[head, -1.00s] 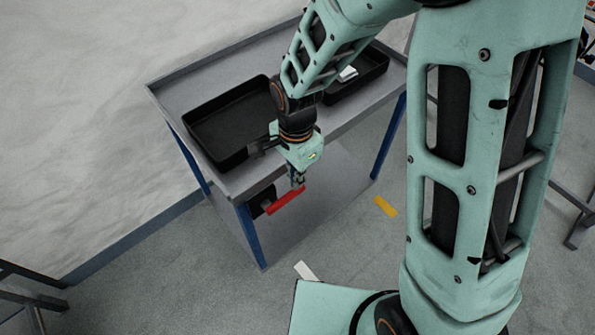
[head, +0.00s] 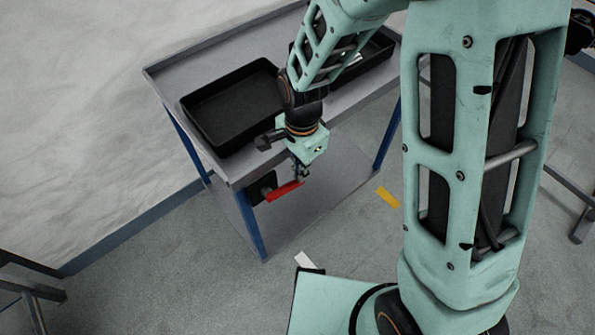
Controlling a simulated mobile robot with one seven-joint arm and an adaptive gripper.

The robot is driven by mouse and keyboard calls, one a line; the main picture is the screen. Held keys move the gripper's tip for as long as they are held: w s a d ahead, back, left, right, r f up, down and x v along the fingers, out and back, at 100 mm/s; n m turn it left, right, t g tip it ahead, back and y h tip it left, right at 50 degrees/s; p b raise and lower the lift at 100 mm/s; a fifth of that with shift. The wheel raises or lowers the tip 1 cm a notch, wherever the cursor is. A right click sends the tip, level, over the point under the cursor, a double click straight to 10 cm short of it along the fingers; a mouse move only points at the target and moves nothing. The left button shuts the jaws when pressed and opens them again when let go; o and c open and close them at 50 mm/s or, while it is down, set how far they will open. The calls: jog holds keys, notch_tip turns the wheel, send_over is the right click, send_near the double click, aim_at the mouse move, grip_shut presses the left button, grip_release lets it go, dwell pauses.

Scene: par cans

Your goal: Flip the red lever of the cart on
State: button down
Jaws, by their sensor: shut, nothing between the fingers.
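The red lever (head: 281,193) sits on a black mount (head: 262,187) at the front side of the cart (head: 232,176), below its grey top. In the head view it slants slightly up to the right. My gripper (head: 303,177) is shut with nothing in it. It points down at the right end of the lever, close to it or touching; I cannot tell which. The fingertips are small and partly dark against the cart.
Two black trays stand on the cart top, one at left (head: 232,106) and one partly behind my arm (head: 376,58). Blue legs (head: 388,137) hold the cart. A yellow mark (head: 388,197) and a white mark (head: 308,261) lie on the open grey floor.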

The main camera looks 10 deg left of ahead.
jog(key=shift+f, duration=0.45)
jog(key=shift+r, duration=0.15)
jog(key=shift+r+p, duration=0.6)
jog(key=shift+r, duration=0.2)
jog(key=shift+w, duration=0.1)
jog(key=shift+w+d+r+p, duration=0.1)
jog(key=shift+r+p, duration=0.2)
jog(key=shift+r, duration=0.05)
jog(key=w+d+r+p, duration=0.1)
jog(key=r, duration=0.5)
jog(key=w+d+r+p, duration=0.2)
jog(key=r, duration=0.4)
jog(key=shift+w+r, duration=0.15)
jog(key=shift+w, duration=0.15)
jog(key=shift+d, duration=0.1)
